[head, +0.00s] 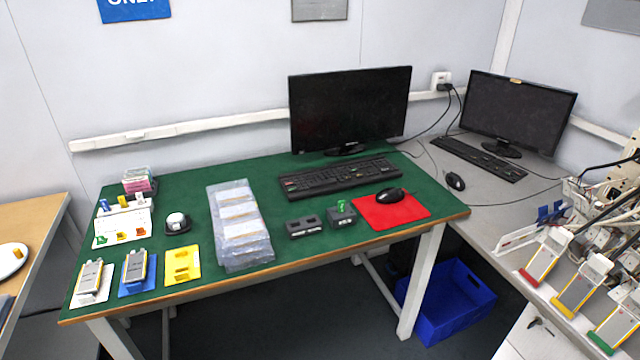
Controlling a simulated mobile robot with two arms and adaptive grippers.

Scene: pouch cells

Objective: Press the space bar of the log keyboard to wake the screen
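Two black keyboards are in the head view, and I cannot tell from the picture which is the log keyboard. One keyboard (338,177) lies on the green-topped table, in front of a dark monitor (350,108). The other keyboard (478,158) lies on the grey bench at the right, in front of a second dark monitor (519,112). Both screens are black. The single keys are too small to make out. Neither of my grippers is in view.
On the green table (290,254) are a black mouse (390,195) on a red mat (413,212), a bubble-wrap sheet (243,258) and small dark blocks (305,226). A blue crate (466,315) stands below. Cables and colored holders (545,258) crowd the right bench.

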